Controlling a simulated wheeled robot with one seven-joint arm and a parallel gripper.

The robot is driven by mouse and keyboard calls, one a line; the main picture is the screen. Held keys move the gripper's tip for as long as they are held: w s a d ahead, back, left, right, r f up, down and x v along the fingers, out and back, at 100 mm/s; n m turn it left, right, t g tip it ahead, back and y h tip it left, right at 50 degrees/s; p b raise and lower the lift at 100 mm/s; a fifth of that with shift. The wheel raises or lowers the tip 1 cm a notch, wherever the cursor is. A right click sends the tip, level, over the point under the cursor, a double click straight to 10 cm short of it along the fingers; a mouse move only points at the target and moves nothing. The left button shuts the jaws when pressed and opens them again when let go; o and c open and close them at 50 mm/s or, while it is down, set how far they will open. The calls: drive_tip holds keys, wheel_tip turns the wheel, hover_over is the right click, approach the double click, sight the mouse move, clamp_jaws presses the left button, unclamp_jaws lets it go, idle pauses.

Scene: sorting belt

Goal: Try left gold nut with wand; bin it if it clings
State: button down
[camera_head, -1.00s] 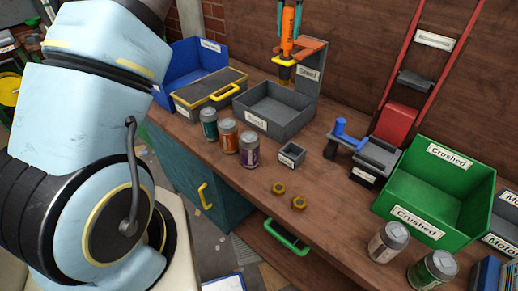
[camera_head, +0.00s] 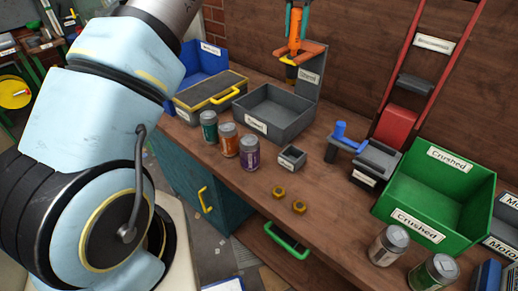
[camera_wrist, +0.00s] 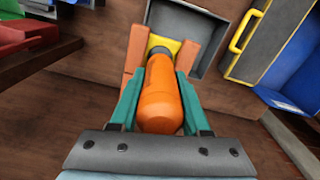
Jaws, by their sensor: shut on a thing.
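My gripper (camera_head: 297,20) is shut on the orange wand (camera_wrist: 160,95). Its teal fingers lie on either side of the handle. The wand is upright at the orange fork (camera_head: 312,47) of the holder above the grey tray (camera_head: 262,125). A yellow part shows low on the wand; whether the wand touches the fork is unclear. The left gold nut (camera_head: 279,191) lies on the bench, well in front of my gripper. A second gold nut (camera_head: 299,207) lies just right of it.
Three cans stand in a row left of a small grey box (camera_head: 291,158). A labelled case (camera_head: 211,96) and a blue bin (camera_head: 201,64) are at the back left. A green "Crushed" bin (camera_head: 475,197) and two more cans stand right. A blue-handled device (camera_head: 345,136) is between.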

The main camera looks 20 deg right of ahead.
sight(298, 7)
drive_tip(key=shift+r, duration=1.6)
idle(0.4)
drive_tip(key=shift+f, duration=0.1)
idle(0.6)
drive_tip(key=shift+f+b, duration=0.35)
drive_tip(key=shift+f, duration=1.2)
